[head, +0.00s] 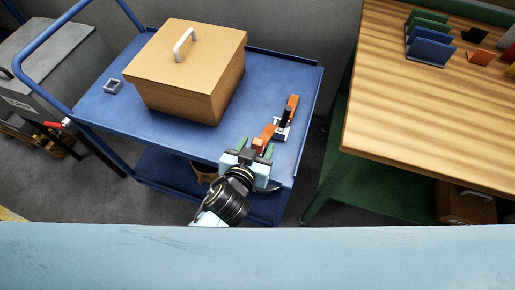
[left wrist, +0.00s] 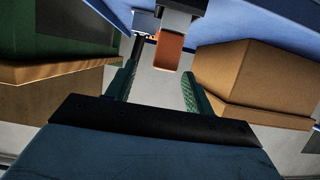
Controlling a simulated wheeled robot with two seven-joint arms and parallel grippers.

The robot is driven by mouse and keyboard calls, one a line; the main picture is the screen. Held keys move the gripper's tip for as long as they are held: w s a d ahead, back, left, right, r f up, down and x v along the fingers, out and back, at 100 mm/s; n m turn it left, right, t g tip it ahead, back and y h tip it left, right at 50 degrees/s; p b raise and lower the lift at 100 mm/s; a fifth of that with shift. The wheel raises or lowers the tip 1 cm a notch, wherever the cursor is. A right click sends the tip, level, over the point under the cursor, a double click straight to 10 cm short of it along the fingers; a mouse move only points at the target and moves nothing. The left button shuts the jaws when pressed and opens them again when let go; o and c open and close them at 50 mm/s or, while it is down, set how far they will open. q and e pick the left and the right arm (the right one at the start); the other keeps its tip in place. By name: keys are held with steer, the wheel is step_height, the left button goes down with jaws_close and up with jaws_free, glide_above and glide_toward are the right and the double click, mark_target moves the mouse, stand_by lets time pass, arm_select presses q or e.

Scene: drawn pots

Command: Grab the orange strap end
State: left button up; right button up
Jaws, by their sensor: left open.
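The orange strap end (head: 265,136) sticks out from a dark and silver buckle (head: 282,128) at the right side of the blue cart. More orange strap (head: 292,104) runs on behind the buckle. My left gripper (head: 257,147) is open at the near right edge of the cart, with its green fingers pointing at the strap end. My right gripper is not in view.
A cardboard box (head: 185,70) with a white handle stands on the blue cart (head: 95,107). A small grey square piece (head: 113,87) lies left of the box. A wooden bench (head: 420,120) with coloured upright pieces stands to the right. The cart top between box and strap is clear.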

mark_target(260, 139)
arm_select(q)
steer(key=w+f, duration=0.1)
steer(key=w+f+b, duration=0.1)
steer(key=w, duration=0.1)
steer(key=shift+w+d+f, duration=0.3)
steer(key=shift+d+f, duration=0.05)
steer(key=shift+f, duration=0.05)
steer(key=shift+w+d+f, duration=0.15)
steer(key=shift+w, duration=0.2)
